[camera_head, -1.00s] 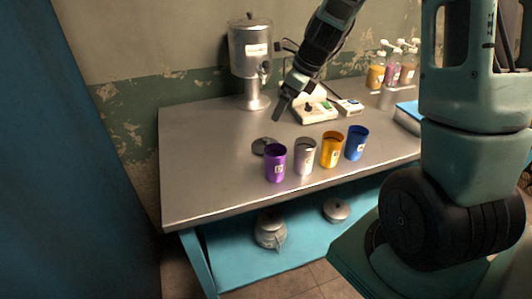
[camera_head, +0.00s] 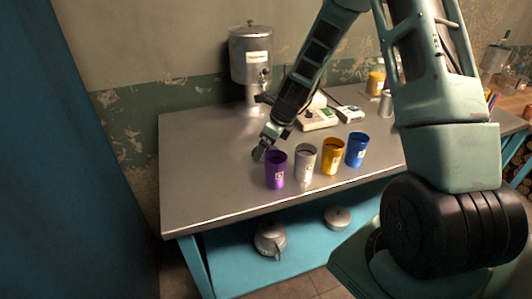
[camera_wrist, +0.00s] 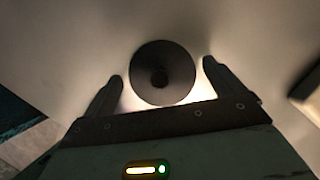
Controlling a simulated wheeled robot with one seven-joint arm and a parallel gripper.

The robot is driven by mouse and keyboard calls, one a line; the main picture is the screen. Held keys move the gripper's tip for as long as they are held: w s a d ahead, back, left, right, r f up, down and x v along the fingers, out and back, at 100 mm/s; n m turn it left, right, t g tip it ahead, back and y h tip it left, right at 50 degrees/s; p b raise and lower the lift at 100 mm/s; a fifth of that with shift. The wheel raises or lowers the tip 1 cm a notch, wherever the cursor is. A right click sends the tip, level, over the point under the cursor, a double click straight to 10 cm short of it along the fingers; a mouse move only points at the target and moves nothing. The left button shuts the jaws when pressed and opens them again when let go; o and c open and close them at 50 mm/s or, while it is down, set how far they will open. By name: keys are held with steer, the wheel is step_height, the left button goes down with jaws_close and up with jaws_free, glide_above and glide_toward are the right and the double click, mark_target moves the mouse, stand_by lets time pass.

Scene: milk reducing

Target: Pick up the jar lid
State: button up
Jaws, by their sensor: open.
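The jar lid (camera_wrist: 162,73) is a dark round disc with a small knob at its centre. In the wrist view it lies on the pale table top between my two fingers, a little beyond the palm, with a gap on each side. My gripper (camera_wrist: 164,84) is open and empty above it. In the head view my gripper (camera_head: 262,152) is low over the table, behind and left of the purple jar, and the lid is mostly or wholly hidden there.
A purple jar (camera_head: 275,172), a silver jar (camera_head: 304,164), a yellow jar (camera_head: 332,156) and a blue jar (camera_head: 356,150) stand close by in a row. A metal dispenser (camera_head: 250,55) stands behind. The table's left part (camera_head: 195,160) is clear.

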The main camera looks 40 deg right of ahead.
steer(key=shift+w+a+f, duration=0.1)
steer(key=shift+w+f, duration=0.05)
steer(key=shift+f, duration=0.25)
steer(key=c, duration=0.8)
steer(key=shift+o, duration=0.2)
steer(key=shift+r, duration=0.1)
